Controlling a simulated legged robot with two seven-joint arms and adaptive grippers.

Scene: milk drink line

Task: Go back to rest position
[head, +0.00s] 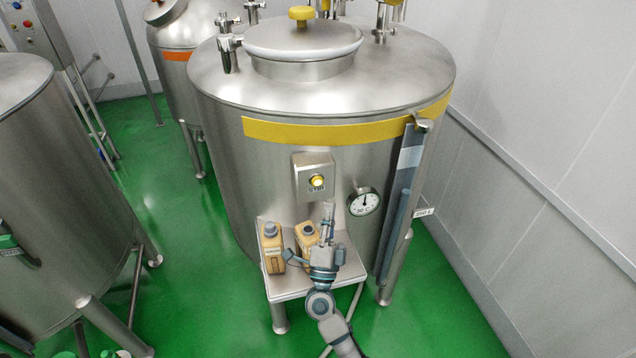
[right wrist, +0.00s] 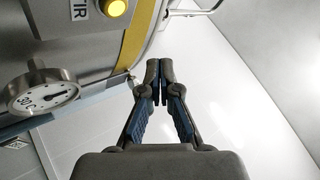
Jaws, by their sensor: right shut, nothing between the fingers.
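My right gripper (head: 328,212) is raised in front of the large steel tank (head: 230,130), over the small shelf at its front. In the right wrist view my right gripper (right wrist: 159,75) is shut with its fingertips together and nothing between them. It stands apart from the dial gauge (head: 363,201) and below the lit yellow button (head: 317,181). The gauge also shows in the right wrist view (right wrist: 42,95). My left gripper is not in view.
The shelf (head: 290,292) holds two tan bottles, one at the left (head: 271,248) and one partly hidden behind my right gripper (head: 306,236). Another steel tank (head: 60,190) stands at the left. The green floor (head: 190,290) between the tanks is clear. A white wall (head: 550,120) rises at the right.

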